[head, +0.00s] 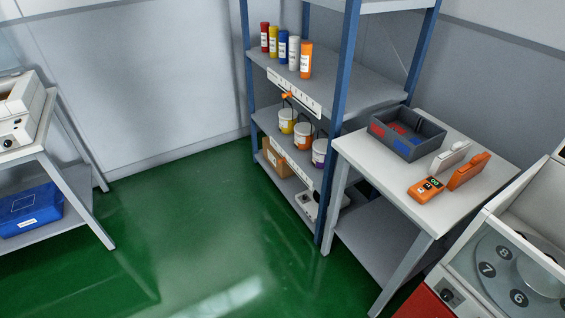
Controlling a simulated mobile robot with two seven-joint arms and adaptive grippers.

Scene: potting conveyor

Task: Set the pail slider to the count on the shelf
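Three pails stand in a row on the middle shelf of the blue-posted rack in the head view: a yellow pail (287,121), an orange pail (303,135) and a purple pail (319,152), each with a white label. A pale scale strip (300,172) runs along the front edge of the pail shelf; its marks and slider position are too small to read. Another white strip (308,102) on the shelf edge above carries an orange slider (287,95) towards its left part. Neither of my grippers is in view.
Several coloured bottles (293,53) stand on the shelf above the pails. A cardboard box (277,161) is low in the rack. A white table (375,160) at right holds a grey tray (437,132) and an orange device (424,190). The green floor (190,220) before the rack is clear.

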